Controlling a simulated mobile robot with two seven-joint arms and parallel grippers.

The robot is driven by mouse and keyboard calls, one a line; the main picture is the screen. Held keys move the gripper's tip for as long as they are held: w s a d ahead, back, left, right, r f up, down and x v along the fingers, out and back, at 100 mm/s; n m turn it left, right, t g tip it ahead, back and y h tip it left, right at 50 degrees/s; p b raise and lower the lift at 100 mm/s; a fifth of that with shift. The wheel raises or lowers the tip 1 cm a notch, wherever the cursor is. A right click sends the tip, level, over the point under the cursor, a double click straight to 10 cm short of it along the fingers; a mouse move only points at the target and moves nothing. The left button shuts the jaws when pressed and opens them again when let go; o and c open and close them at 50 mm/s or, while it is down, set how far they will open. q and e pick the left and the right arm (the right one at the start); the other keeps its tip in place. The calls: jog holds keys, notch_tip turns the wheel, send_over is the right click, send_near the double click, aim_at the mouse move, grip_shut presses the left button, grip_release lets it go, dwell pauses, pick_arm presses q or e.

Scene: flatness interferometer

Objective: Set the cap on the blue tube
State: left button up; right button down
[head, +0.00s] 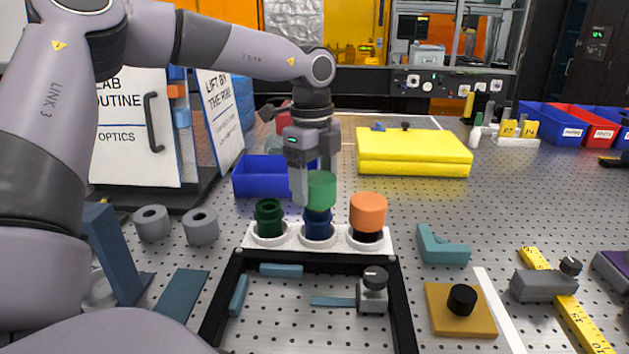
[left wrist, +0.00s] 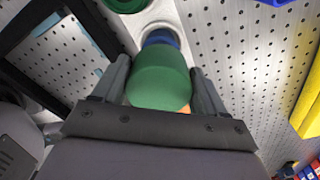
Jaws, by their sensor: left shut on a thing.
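The blue tube (head: 318,225) stands upright in the middle hole of a white rack (head: 282,243). My left gripper (head: 314,185) is shut on a green cap (head: 321,190), which is right over the top of the blue tube. In the left wrist view the cap (left wrist: 160,80) sits between the fingers, with the blue tube (left wrist: 160,37) showing just past it. I cannot tell whether the cap rests on the tube or is slightly above it. My right gripper is not in view.
An uncapped green tube (head: 269,216) stands left in the rack, and an orange-capped tube (head: 368,212) stands close on the right. A blue bin (head: 262,178) and a yellow case (head: 414,153) are behind. A teal angle block (head: 443,247) lies to the right.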

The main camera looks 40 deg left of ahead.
pick_arm(q)
jog(key=shift+f+b, duration=0.6)
jog(key=shift+f, duration=0.1)
